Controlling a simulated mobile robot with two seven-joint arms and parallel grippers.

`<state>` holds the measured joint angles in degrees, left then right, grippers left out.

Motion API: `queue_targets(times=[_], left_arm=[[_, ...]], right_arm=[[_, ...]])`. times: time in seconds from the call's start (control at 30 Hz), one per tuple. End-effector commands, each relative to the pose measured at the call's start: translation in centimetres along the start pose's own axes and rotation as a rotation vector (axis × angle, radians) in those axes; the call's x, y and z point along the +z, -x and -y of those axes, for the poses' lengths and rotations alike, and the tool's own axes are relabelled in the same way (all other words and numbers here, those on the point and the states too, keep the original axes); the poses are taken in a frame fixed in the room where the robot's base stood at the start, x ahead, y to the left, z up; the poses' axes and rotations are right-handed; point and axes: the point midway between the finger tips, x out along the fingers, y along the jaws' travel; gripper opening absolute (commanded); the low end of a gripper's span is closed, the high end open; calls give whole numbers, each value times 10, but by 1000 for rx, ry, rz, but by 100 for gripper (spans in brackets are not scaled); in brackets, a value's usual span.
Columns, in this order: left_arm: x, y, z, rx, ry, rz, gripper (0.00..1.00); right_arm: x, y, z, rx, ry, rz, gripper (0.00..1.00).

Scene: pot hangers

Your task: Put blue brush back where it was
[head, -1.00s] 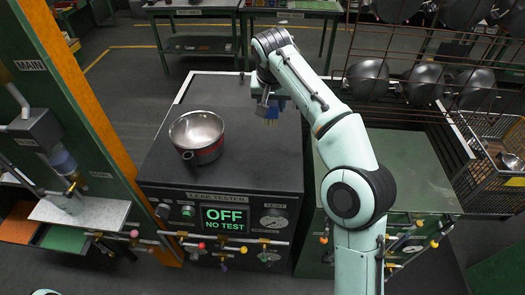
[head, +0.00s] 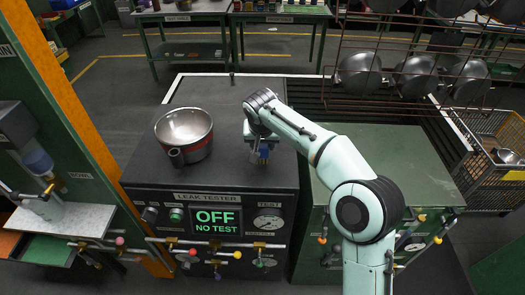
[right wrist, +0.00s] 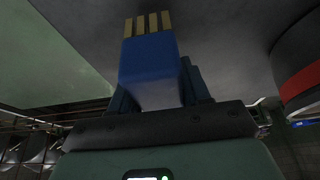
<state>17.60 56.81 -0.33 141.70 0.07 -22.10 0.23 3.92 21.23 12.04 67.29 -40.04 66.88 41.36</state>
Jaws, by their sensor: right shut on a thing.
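The blue brush (right wrist: 150,62) has a blue block body with tan bristle tufts at its end. My right gripper (right wrist: 160,90) is shut on the brush body, with the bristles pointing away from the jaws. In the head view, my right gripper (head: 259,146) holds the blue brush (head: 263,153) over the right part of the dark leak tester top (head: 225,110). I cannot tell whether the bristles touch the top. My left gripper is not in view.
A steel pot (head: 184,135) with a red band and black handle stands on the tester, left of my right gripper. A green cabinet (head: 385,165) is at the right. Pans (head: 415,75) hang on a wire rack behind it. A wire basket (head: 490,165) stands far right.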

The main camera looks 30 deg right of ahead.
Motion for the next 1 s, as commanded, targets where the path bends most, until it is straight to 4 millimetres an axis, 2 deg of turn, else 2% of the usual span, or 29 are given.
queue_targets(times=[0.03,0.13,0.53,0.57,0.6,0.63,1.0], left_arm=[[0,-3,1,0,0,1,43],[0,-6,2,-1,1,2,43],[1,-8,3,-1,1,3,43],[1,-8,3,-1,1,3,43],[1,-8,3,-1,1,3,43],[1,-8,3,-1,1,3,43],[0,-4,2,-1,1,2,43]], right_arm=[[5,-11,0,2,1,3,8],[10,-22,0,1,1,2,8],[11,-27,0,0,1,1,8],[11,-27,0,0,1,1,53],[11,-26,0,0,1,1,66],[11,-26,0,0,0,1,72],[9,-20,0,0,0,0,72]])
